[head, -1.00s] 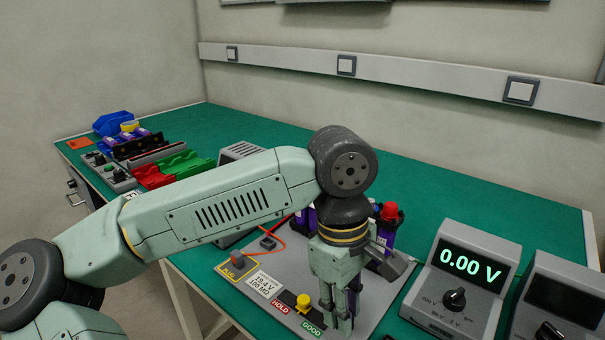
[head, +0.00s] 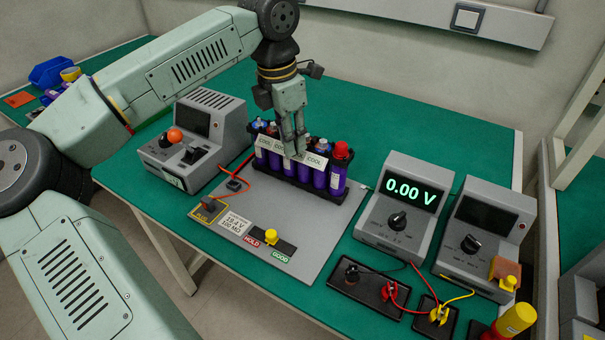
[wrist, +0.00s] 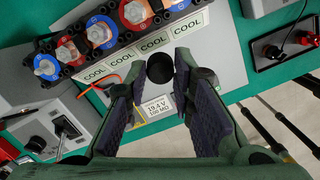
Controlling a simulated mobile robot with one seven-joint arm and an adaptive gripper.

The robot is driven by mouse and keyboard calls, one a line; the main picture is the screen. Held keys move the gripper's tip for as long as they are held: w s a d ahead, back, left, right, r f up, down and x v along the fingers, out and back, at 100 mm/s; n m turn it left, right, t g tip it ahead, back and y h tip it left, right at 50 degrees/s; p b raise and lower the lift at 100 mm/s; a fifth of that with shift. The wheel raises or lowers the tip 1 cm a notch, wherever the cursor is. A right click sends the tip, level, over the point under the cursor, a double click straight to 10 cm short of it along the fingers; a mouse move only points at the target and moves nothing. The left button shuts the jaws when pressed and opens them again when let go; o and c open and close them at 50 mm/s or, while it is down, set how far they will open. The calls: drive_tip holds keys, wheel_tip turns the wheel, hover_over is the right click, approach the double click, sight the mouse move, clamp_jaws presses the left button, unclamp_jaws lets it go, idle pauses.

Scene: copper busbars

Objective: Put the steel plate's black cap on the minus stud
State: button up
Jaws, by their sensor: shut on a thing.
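My gripper (head: 297,152) points down at the front of a row of purple cells (head: 304,170) on the grey steel plate (head: 315,225). In the wrist view its fingers (wrist: 160,80) are shut on a round black cap (wrist: 160,68). The cap cannot be made out in the head view. The cell tops carry bare metal studs in blue and red rings, such as a blue-ringed stud (wrist: 46,67) and a red-ringed stud (wrist: 73,50). A red cap (head: 341,150) tops the right end cell. I cannot tell which stud is the minus one.
White COOL labels (wrist: 154,42) line the front of the cell row. A yellow knob (head: 271,236) stands on the plate between HOLD and GOOD. A grey unit with an orange knob (head: 174,135) is at left. The 0.00 V meter (head: 404,205) and leads are at right.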

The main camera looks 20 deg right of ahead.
drive_tip(key=w+a+r+n+p, duration=0.1)
drive_tip(key=w+r+n, duration=0.1)
drive_tip(key=w+n, duration=0.1)
drive_tip(key=w+r+n+p, duration=0.2)
drive_tip(key=w+n, duration=0.1)
drive_tip(key=w, duration=0.2)
drive_tip(key=w+a+r+n+p, duration=0.1)
drive_tip(key=w+r+n+p, duration=0.1)
drive_tip(key=w+n, duration=0.2)
drive_tip(key=shift+w+a+r+t+y, duration=0.3)
drive_tip(key=shift+a+r+t+y, duration=0.05)
drive_tip(key=shift+t+y, duration=0.05)
drive_tip(key=shift+w+a+n, duration=0.15)
drive_tip(key=shift+w+n, duration=0.1)
drive_tip(key=shift+n, duration=0.05)
drive_tip(key=b, duration=0.3)
hover_over(259, 119)
wheel_tip(259, 119, down, 4)
drive_tip(key=shift+f, duration=0.1)
drive_tip(key=shift+r, duration=0.35)
drive_tip(key=shift+f, duration=0.25)
drive_tip(key=shift+f+b, duration=0.7)
drive_tip(key=shift+f, duration=0.9)
drive_tip(key=shift+f, duration=0.15)
